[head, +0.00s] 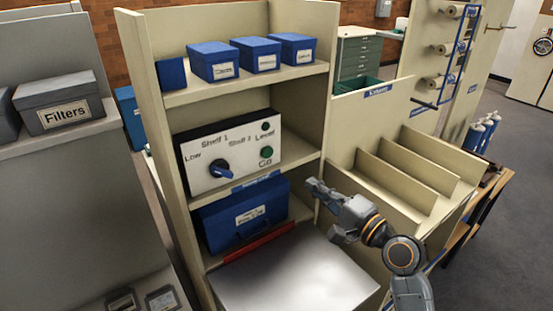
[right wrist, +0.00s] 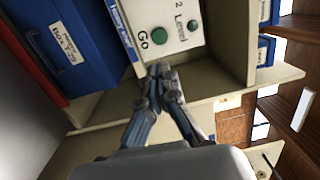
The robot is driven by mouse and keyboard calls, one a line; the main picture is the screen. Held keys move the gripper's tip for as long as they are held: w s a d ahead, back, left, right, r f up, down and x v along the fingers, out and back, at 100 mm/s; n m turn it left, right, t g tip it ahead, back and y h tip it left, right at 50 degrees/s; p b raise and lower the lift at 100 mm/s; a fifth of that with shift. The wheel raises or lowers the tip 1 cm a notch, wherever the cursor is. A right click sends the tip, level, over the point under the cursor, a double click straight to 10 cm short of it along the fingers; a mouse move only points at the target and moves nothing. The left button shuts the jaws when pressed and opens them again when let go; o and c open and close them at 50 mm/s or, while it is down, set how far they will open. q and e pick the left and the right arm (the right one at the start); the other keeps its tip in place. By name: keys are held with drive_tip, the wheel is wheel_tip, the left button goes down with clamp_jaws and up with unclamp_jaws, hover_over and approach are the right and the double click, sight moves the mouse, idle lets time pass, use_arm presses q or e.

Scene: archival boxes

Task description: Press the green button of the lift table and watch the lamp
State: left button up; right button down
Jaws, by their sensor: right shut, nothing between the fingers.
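The control panel (head: 226,165) stands on the middle shelf with a blue knob (head: 221,167). The green button (head: 266,153), marked Go, is at its lower right, with the lamp (head: 265,126), marked Level, above it. The lamp looks dark green, not bright. The lift table (head: 295,270) has a bare metal top in front of the shelves. My right gripper (head: 312,186) is shut and empty, right of and below the button and apart from it. In the right wrist view its fingertips (right wrist: 160,70) point toward the button (right wrist: 158,36); the lamp (right wrist: 193,27) also shows.
A large blue box (head: 243,213) sits on the shelf below the panel, behind a red strip (head: 259,243). Small blue boxes (head: 213,61) line the top shelf. The shelf unit's right side wall stands near my right gripper. A slotted rack (head: 410,165) is at right.

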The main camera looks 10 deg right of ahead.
sight(269, 154)
drive_tip(key=p+x, duration=0.4)
drive_tip(key=x, duration=0.9)
drive_tip(key=shift+w+a, duration=0.3)
drive_tip(key=shift+w, duration=0.15)
